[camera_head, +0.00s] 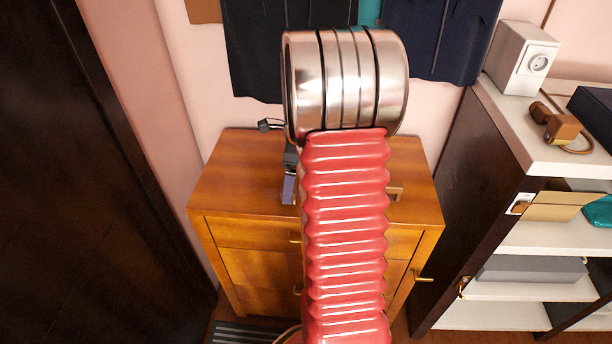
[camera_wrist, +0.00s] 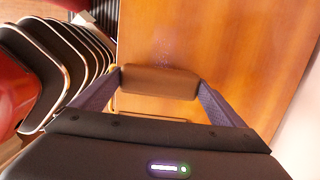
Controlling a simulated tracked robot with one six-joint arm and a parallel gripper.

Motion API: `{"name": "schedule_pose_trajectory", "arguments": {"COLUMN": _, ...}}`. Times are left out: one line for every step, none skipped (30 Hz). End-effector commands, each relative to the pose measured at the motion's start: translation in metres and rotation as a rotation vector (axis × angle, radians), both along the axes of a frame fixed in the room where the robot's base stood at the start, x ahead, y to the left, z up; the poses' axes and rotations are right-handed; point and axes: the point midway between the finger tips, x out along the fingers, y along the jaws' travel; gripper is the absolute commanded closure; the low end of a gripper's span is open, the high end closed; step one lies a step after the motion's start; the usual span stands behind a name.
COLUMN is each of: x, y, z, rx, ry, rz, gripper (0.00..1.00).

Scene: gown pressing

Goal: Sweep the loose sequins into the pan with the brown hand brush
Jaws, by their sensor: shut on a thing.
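My gripper (camera_wrist: 160,84) is shut on the brown hand brush (camera_wrist: 160,80), which sits between its two grey-purple fingers in the wrist view, over the orange wooden cabinet top (camera_wrist: 245,60). A faint sprinkle of tiny specks, likely the loose sequins (camera_wrist: 163,57), lies just beyond the brush. A thin tan edge (camera_wrist: 150,119) shows between the fingers on the near side of the brush; I cannot tell if it is the pan. In the head view, my gripper (camera_head: 289,187) is mostly hidden behind my red arm, and a tan-edged thing (camera_head: 396,192), possibly the pan, shows to its right.
The wooden cabinet (camera_head: 235,180) stands against the pink wall. Dark garments (camera_head: 265,50) hang above it. A pale shelf unit (camera_head: 540,150) stands at the right, with a white box (camera_head: 521,58) on top. A dark door or panel (camera_head: 80,180) fills the left.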

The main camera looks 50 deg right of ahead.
Motion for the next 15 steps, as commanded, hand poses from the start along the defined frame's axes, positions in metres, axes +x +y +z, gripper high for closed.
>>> {"name": "schedule_pose_trajectory", "arguments": {"x": 0.005, "y": 0.004, "z": 0.000, "rx": 0.000, "ry": 0.000, "rz": 0.002, "gripper": 0.32}}
{"name": "schedule_pose_trajectory", "arguments": {"x": 0.008, "y": 0.005, "z": 0.000, "rx": -0.001, "ry": -0.001, "rz": 0.002, "gripper": 0.32}}
{"name": "schedule_pose_trajectory", "arguments": {"x": 0.011, "y": 0.008, "z": 0.000, "rx": -0.001, "ry": -0.001, "rz": 0.003, "gripper": 0.32}}
{"name": "schedule_pose_trajectory", "arguments": {"x": 0.013, "y": 0.010, "z": 0.000, "rx": -0.001, "ry": -0.001, "rz": 0.003, "gripper": 0.32}}
{"name": "schedule_pose_trajectory", "arguments": {"x": 0.016, "y": 0.012, "z": 0.000, "rx": 0.000, "ry": 0.000, "rz": 0.003, "gripper": 0.32}}
{"name": "schedule_pose_trajectory", "arguments": {"x": 0.019, "y": 0.015, "z": 0.000, "rx": 0.000, "ry": 0.000, "rz": 0.003, "gripper": 0.32}}
{"name": "schedule_pose_trajectory", "arguments": {"x": 0.021, "y": 0.017, "z": 0.000, "rx": 0.000, "ry": 0.000, "rz": 0.003, "gripper": 0.32}}
{"name": "schedule_pose_trajectory", "arguments": {"x": 0.024, "y": 0.019, "z": 0.000, "rx": 0.000, "ry": 0.000, "rz": 0.003, "gripper": 0.32}}
{"name": "schedule_pose_trajectory", "arguments": {"x": 0.028, "y": 0.021, "z": 0.000, "rx": 0.000, "ry": 0.000, "rz": 0.003, "gripper": 0.32}}
{"name": "schedule_pose_trajectory", "arguments": {"x": 0.030, "y": 0.023, "z": 0.000, "rx": 0.000, "ry": 0.000, "rz": 0.003, "gripper": 0.32}}
{"name": "schedule_pose_trajectory", "arguments": {"x": 0.033, "y": 0.025, "z": 0.000, "rx": 0.000, "ry": 0.000, "rz": 0.003, "gripper": 0.32}}
{"name": "schedule_pose_trajectory", "arguments": {"x": 0.036, "y": 0.028, "z": 0.000, "rx": 0.000, "ry": 0.000, "rz": 0.003, "gripper": 0.32}}
{"name": "schedule_pose_trajectory", "arguments": {"x": 0.038, "y": 0.030, "z": 0.000, "rx": 0.000, "ry": 0.000, "rz": 0.003, "gripper": 0.32}}
{"name": "schedule_pose_trajectory", "arguments": {"x": 0.041, "y": 0.032, "z": 0.000, "rx": 0.000, "ry": 0.000, "rz": 0.003, "gripper": 0.32}}
{"name": "schedule_pose_trajectory", "arguments": {"x": 0.044, "y": 0.034, "z": 0.000, "rx": 0.000, "ry": 0.000, "rz": 0.003, "gripper": 0.32}}
